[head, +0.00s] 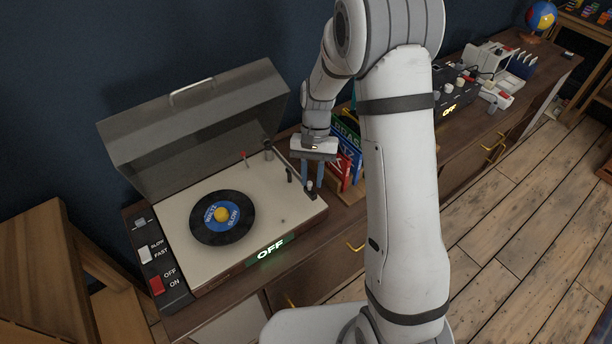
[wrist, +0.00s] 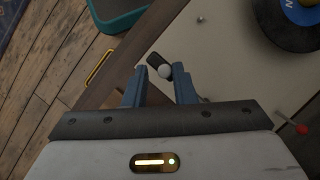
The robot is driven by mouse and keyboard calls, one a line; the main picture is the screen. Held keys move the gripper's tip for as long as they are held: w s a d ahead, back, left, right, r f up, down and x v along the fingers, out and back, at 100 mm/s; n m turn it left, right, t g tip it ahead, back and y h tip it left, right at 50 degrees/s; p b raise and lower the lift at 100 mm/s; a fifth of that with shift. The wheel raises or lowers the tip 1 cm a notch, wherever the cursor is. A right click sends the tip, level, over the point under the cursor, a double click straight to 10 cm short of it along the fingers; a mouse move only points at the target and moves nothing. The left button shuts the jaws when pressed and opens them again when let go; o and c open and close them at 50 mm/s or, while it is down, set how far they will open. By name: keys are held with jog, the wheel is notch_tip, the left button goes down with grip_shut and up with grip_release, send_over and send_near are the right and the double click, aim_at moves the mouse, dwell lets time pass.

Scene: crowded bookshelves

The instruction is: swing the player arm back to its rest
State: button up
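The record player (head: 180,222) stands with its grey lid raised and a black record with a blue label (head: 222,215) on it. The player arm (head: 294,177) runs along the right side of the deck, apart from the record, its dark head at the front right. My gripper (head: 312,184) points down over that head, with its two blue fingers apart. In the wrist view, the arm's dark head with a pale round knob (wrist: 165,71) shows between and just beyond the open fingertips (wrist: 160,76). I cannot tell whether they touch it. My gripper hides the rest of the player arm there.
A red-tipped lever (head: 243,154) stands at the back of the deck. A red switch (head: 156,286) and a pale speed switch (head: 145,254) are at the left; the front sign (head: 270,250) reads OFF. Upright books (head: 347,150) stand close to the right of my gripper.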

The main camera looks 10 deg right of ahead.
jog(key=shift+o, duration=1.1)
jog(key=shift+a, duration=0.1)
jog(key=v, duration=0.7)
jog(key=shift+w+r, duration=0.2)
jog(key=shift+r, duration=0.15)
jog(key=s+d+r+n+t, duration=0.1)
jog(key=s+d+r+t, duration=0.1)
jog(key=s, duration=0.4)
jog(key=s+d+r+n+t, duration=0.1)
jog(key=s+d+r+t, duration=0.1)
jog(key=s+r, duration=0.3)
jog(key=s+d+r+n+t+h, duration=0.1)
jog(key=s+d+r+t, duration=0.2)
jog(key=s, duration=0.6)
jog(key=shift+s+r, duration=0.2)
jog(key=shift+r, duration=0.25)
